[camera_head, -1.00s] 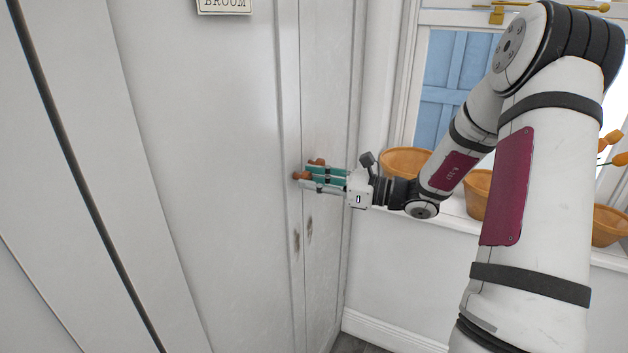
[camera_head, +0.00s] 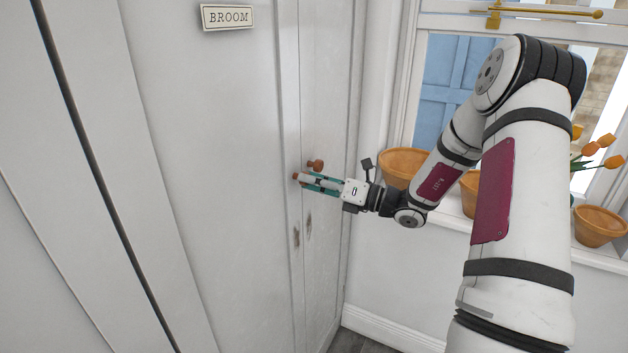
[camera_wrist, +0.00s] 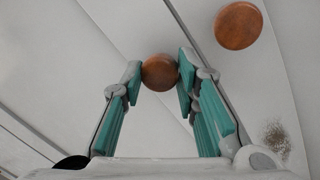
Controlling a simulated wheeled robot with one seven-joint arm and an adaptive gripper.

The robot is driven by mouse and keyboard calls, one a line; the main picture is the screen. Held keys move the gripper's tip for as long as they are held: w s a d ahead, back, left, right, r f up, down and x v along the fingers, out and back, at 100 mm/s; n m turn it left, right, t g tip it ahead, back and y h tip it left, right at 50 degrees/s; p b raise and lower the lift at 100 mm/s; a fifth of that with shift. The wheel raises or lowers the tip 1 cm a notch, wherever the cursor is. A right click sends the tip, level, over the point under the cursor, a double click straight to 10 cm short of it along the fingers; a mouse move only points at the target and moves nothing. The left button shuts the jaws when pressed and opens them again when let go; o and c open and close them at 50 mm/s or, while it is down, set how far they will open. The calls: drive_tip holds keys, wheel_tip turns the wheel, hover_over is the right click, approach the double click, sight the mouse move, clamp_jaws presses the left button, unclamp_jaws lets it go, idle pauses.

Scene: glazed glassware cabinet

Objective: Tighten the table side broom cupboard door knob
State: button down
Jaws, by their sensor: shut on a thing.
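Two round reddish-brown wooden knobs sit near where two white cupboard doors meet. My gripper (camera_head: 303,179) comes in from the right and is shut on the left knob (camera_head: 296,176), at the edge of the door with the BROOM sign (camera_head: 228,17). In the wrist view this held knob (camera_wrist: 160,72) lies between the two fingertips, with a teal-padded finger on each side. The other knob (camera_head: 316,165) stands free just beside the gripper, on the narrower right door (camera_head: 325,90). It also shows at the upper right of the wrist view (camera_wrist: 238,26).
Worn dark marks (camera_head: 296,237) show on the doors below the knobs. To the right, a windowsill carries several terracotta pots (camera_head: 600,226), some with orange tulips (camera_head: 600,146), close to my arm. The wall below the sill is bare.

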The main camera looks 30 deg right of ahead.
drive_tip(key=shift+m, duration=0.8)
drive_tip(key=c, duration=1.2)
unclamp_jaws()
drive_tip(key=shift+c, duration=0.2)
drive_tip(key=v, duration=1.2)
